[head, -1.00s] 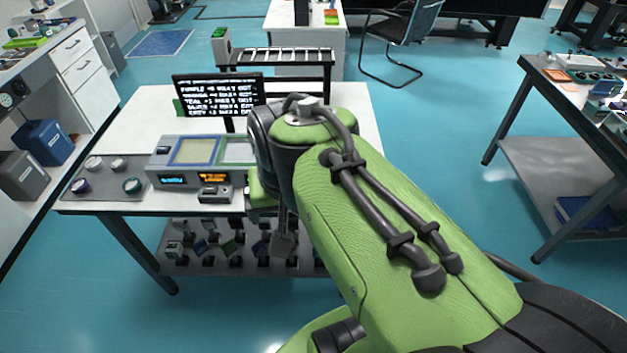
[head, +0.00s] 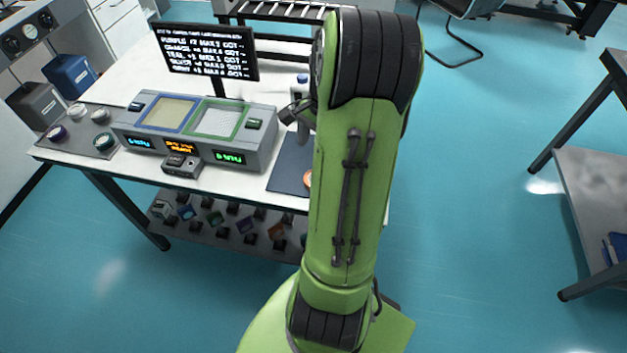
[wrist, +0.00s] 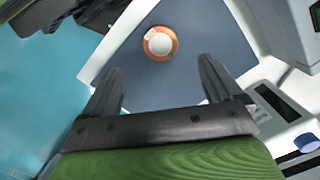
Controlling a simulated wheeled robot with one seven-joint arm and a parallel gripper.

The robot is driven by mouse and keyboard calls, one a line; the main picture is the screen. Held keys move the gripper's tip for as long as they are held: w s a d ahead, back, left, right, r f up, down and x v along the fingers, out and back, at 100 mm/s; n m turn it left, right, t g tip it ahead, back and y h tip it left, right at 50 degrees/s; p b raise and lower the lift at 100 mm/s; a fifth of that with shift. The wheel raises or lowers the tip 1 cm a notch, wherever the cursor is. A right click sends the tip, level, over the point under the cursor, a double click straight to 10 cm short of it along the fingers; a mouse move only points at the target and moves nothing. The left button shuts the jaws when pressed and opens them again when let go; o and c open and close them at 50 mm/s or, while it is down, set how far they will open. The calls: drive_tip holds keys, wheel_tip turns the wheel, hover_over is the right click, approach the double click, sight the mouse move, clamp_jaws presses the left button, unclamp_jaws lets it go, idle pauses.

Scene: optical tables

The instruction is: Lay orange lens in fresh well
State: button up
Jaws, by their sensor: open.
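The orange lens (wrist: 160,43), an orange ring around a pale centre, lies on a dark blue-grey mat (wrist: 130,62) in the wrist view. In the head view only an edge of the lens (head: 307,179) shows beside my arm, on the mat (head: 287,172). My gripper (wrist: 160,78) is open and empty, its fingers pointing towards the lens and apart from it. In the head view my arm hides most of the gripper. The grey station has a blue-framed well (head: 168,112) and a green-framed well (head: 217,121). I cannot tell which one is fresh.
A monitor (head: 207,50) stands behind the station. A small grey box (head: 181,165) sits in front of it. Several round lenses lie on a grey tray (head: 72,137) at the table's left. A bottle (head: 302,88) and a rack (head: 275,12) stand further back.

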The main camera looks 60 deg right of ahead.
wheel_tip(320, 180, down, 4)
drive_tip(key=shift+f+b, duration=0.1)
drive_tip(key=shift+b, duration=0.3)
drive_tip(key=f, duration=0.2)
drive_tip(key=f+b, duration=0.2)
drive_tip(key=f, duration=0.1)
drive_tip(key=shift+a+f, duration=0.3)
drive_tip(key=shift+a, duration=0.05)
drive_tip(key=shift+w+r, duration=0.1)
drive_tip(key=c, duration=1.2)
wheel_tip(320, 180, up, 10)
drive_tip(key=p, duration=0.3)
drive_tip(key=shift+r, duration=0.15)
drive_tip(key=shift+c, duration=0.2)
